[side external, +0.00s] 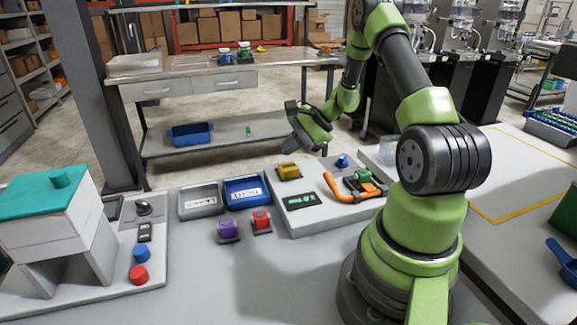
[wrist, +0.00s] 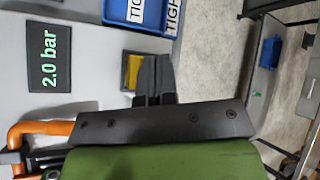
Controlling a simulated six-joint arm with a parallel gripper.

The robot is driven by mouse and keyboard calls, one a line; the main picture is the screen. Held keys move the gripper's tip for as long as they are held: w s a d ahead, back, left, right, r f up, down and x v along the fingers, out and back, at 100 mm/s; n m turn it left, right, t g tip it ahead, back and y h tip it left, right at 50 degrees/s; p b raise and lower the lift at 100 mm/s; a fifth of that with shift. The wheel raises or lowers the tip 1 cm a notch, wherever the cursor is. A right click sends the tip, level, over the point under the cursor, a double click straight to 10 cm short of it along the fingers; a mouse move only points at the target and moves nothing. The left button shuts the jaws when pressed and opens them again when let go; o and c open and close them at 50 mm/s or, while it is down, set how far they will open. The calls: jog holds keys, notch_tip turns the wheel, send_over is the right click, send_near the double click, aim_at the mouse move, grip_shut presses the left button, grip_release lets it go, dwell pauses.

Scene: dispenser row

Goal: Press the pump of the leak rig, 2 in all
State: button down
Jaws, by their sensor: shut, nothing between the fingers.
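The leak rig (side external: 318,217) is a pale low box with a dark display (side external: 301,199). In the wrist view its display (wrist: 49,58) reads 2.0 bar in green. A yellow block on a dark base (side external: 289,170) sits at the rig's back left and looks like the pump; it also shows in the wrist view (wrist: 132,72), partly hidden by my fingers. An orange hose (side external: 338,190) leads to a green and orange part (side external: 362,181). My gripper (wrist: 153,65) is shut and empty, above and close to the yellow block. Contact cannot be told.
A blue tray (side external: 263,200) and a grey tray (side external: 185,210) stand left of the rig. A purple part (side external: 228,230) and a red part (side external: 261,221) lie in front of them. A blue knob (side external: 342,160) is at the rig's back.

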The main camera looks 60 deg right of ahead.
aim_at(288, 168)
jog(key=shift+r, duration=1.75)
jog(key=shift+w+a+r, duration=0.1)
jog(key=shift+a+r, duration=0.2)
jog(key=s+a+r+n+g, duration=0.1)
jog(key=a+r+n+g, duration=0.2)
jog(key=a+r+n, duration=0.75)
jog(key=s+a+r+n+t+h, duration=0.1)
jog(key=s+a+r+n, duration=0.2)
jog(key=s+a, duration=0.3)
jog(key=s+a+r+n+t+h, duration=0.1)
jog(key=s+a+r+n, duration=0.3)
jog(key=s+a, duration=0.3)
jog(key=shift+s+r, duration=0.15)
jog(key=shift+s, duration=0.3)
